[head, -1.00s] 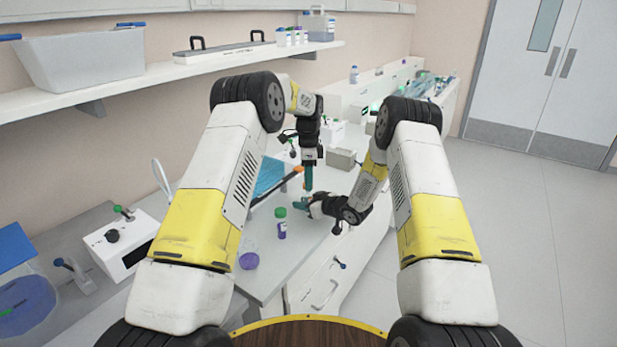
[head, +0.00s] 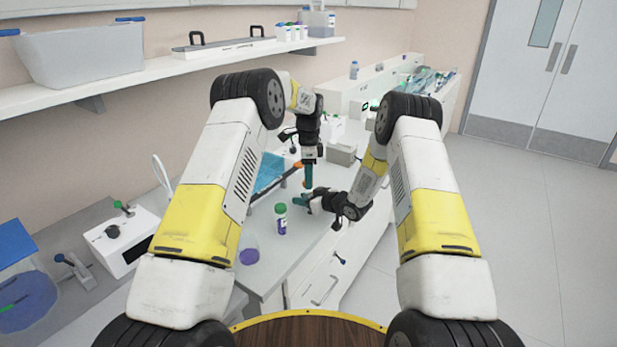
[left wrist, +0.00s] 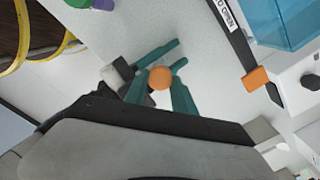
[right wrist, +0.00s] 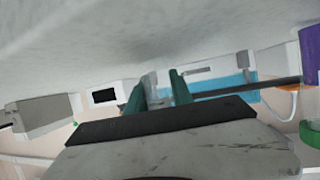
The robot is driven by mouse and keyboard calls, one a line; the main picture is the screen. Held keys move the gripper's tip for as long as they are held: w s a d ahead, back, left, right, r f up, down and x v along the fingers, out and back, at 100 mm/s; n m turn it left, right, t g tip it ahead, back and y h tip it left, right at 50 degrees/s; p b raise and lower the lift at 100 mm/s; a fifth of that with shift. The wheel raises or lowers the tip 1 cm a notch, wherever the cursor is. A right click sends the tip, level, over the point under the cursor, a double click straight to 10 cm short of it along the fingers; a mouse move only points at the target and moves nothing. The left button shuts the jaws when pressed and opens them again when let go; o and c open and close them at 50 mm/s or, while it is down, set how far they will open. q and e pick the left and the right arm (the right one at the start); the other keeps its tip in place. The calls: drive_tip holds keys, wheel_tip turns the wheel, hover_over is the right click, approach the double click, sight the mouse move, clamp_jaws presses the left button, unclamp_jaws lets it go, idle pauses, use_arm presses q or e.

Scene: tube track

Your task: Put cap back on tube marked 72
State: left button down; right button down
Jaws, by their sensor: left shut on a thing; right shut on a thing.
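My left gripper (head: 309,186) points down over the bench and is shut on an orange cap (left wrist: 161,78), seen between its teal fingers in the left wrist view. My right gripper (head: 302,200) reaches in from the right, level and just below the left fingertips. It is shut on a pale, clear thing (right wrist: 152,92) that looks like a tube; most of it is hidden. The cap lies over the right fingers in the left wrist view. I cannot tell whether cap and tube touch. No number 72 is readable.
A grey block (head: 343,154) stands behind the grippers.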

use_arm(q)
drive_tip(key=shift+f, duration=0.1)
drive_tip(key=shift+m, duration=1.1)
drive_tip(key=m, duration=0.4)
drive_tip(key=shift+m, duration=0.4)
drive_tip(key=m, duration=0.4)
drive_tip(key=shift+s+a+m, duration=0.1)
drive_tip(key=shift+m, duration=0.3)
drive_tip(key=m, duration=0.4)
drive_tip(key=shift+m, duration=0.4)
drive_tip(key=m, duration=0.6)
drive_tip(key=shift+f+m, duration=0.1)
drive_tip(key=shift+m, duration=0.3)
